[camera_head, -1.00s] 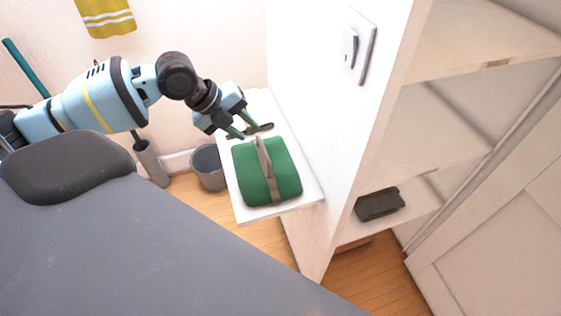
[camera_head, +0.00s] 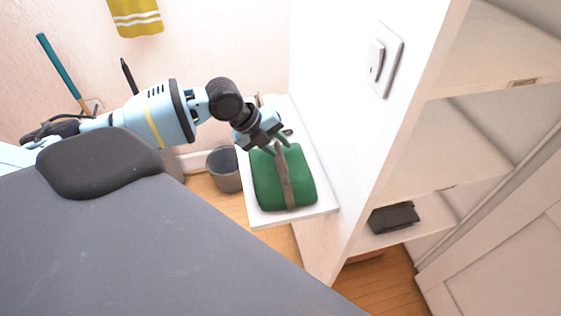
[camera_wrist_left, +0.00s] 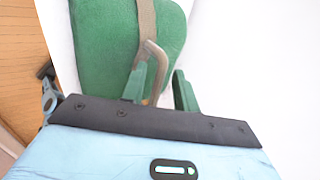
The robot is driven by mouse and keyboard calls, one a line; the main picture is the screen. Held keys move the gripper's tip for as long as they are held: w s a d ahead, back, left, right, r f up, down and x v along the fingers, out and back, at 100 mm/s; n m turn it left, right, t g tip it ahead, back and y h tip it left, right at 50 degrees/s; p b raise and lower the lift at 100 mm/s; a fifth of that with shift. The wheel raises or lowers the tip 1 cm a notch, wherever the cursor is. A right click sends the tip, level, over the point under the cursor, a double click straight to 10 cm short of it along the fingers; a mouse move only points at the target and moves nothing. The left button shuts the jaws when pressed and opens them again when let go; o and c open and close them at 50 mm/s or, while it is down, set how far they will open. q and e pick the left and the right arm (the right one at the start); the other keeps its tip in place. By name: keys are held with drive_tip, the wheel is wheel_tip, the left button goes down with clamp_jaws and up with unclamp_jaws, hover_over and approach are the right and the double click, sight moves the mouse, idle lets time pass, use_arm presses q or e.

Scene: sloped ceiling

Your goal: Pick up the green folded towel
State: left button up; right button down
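The green folded towel (camera_head: 265,187) lies on a white shelf board (camera_head: 264,220), with a beige strap (camera_head: 285,188) around its middle. In the left wrist view the towel (camera_wrist_left: 100,45) fills the upper left, and the strap (camera_wrist_left: 147,22) has a raised loop. My left gripper (camera_head: 277,146) is at the towel's far edge. Its green fingers (camera_wrist_left: 160,88) are apart, one on each side of the strap's loop, with gaps showing. I cannot tell whether they touch the towel. My right gripper is not in view.
A tall white panel (camera_head: 335,110) with a switch (camera_head: 385,60) stands close to the right of the towel. A grey bin (camera_head: 223,170) is on the floor to the left. A dark box (camera_head: 393,217) sits on a lower shelf. A dark grey surface (camera_head: 170,240) fills the foreground.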

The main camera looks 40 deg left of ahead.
use_arm(q)
drive_tip(key=shift+w+d+f, duration=0.25)
drive_tip(key=shift+f, duration=0.2)
clamp_jaws()
drive_tip(key=shift+r, duration=0.1)
wheel_tip(320, 180, up, 10)
drive_tip(key=shift+f, duration=0.1)
idle(0.5)
